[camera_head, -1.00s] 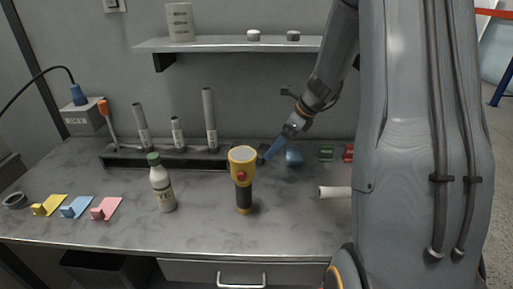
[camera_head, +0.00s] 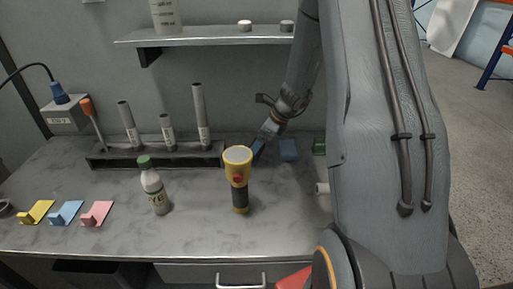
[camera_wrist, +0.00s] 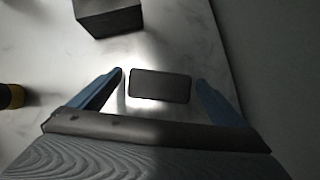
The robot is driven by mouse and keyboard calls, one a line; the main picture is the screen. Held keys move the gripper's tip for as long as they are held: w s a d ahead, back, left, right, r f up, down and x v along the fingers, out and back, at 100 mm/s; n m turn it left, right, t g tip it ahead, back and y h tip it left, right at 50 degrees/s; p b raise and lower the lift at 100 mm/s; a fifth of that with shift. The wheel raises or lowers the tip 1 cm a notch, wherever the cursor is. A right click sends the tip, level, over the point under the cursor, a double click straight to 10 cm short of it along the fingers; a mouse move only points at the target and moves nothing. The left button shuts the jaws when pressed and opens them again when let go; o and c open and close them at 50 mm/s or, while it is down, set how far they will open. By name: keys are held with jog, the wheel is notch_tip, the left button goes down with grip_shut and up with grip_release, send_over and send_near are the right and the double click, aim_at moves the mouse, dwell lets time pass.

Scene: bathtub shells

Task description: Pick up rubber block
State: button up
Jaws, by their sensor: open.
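In the wrist view, a dark rectangular block (camera_wrist: 160,85), apparently the rubber block, lies on the pale worktop between my two blue fingertips. My gripper (camera_wrist: 160,78) is open, with a visible gap on each side of the block. In the head view, my gripper (camera_head: 260,150) points down behind the flashlight, right of the dark rack. A small blue block (camera_head: 289,149) shows just right of the fingers there. I cannot tell whether it is the same block. The flashlight partly hides the area around the fingertips.
The yellow and black flashlight (camera_head: 238,180) stands upright close in front of my gripper. The dark rack (camera_head: 155,158) holds several tubes on the left. A white bottle (camera_head: 154,188) stands left of the flashlight. A shelf (camera_head: 200,37) hangs above.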

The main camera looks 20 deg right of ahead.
jog(key=shift+w+f, duration=0.1)
jog(key=shift+f, duration=0.1)
jog(key=c, duration=1.3)
jog(key=shift+r, duration=0.1)
